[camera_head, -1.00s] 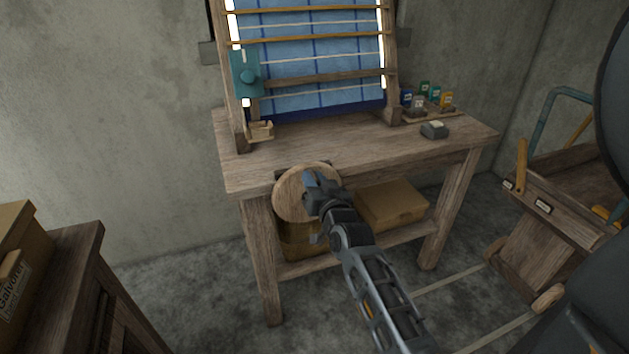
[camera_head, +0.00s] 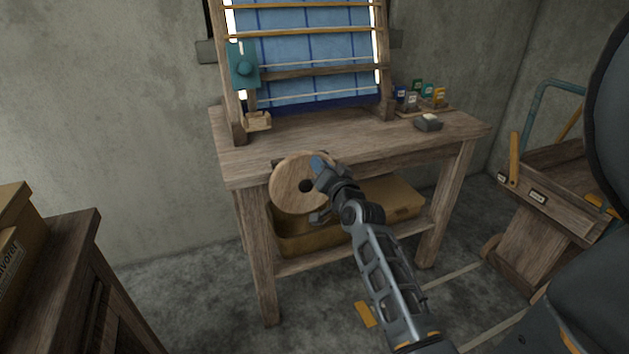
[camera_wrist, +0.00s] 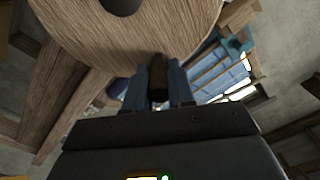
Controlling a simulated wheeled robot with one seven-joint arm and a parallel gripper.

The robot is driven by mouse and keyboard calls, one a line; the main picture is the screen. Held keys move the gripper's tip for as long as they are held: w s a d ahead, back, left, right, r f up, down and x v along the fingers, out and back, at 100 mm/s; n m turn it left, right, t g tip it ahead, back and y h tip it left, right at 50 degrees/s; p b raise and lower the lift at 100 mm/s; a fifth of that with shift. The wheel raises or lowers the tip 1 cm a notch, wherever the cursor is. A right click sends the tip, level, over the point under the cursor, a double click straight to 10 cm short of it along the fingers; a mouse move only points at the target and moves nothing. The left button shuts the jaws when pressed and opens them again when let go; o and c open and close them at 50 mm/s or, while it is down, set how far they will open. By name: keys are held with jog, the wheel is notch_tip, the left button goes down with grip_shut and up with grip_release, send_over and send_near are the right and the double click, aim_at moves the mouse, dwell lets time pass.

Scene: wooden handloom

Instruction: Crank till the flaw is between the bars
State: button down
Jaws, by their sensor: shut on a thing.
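My gripper (camera_head: 322,175) is at the disc's right edge. In the wrist view my gripper (camera_wrist: 160,88) has its blue fingers shut on a dark wooden crank handle (camera_wrist: 158,75), close to the disc face. Blue checked cloth (camera_head: 290,48) hangs in the upright loom frame. Two yellowish bars, an upper one (camera_head: 310,5) and a lower one (camera_head: 305,33), cross it. I cannot make out a flaw in the cloth.
A teal plate with a knob (camera_head: 244,67) is on the frame's left post. The wooden table (camera_head: 330,143) holds small coloured boxes (camera_head: 428,97) and a grey block (camera_head: 428,123). A wooden cart (camera_head: 550,200) stands right.

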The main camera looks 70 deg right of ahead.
notch_tip(320, 180, down, 13)
jog(key=s+d+m+b, duration=0.2)
jog(key=m+b, duration=0.4)
jog(key=m, duration=1.5)
jog(key=shift+s+f+m, duration=0.15)
jog(key=shift+s+m, duration=0.2)
jog(key=shift+m, duration=0.05)
jog(key=shift+d, duration=0.1)
jog(key=c, duration=1)
grip_release()
jog(key=shift+o, duration=0.2)
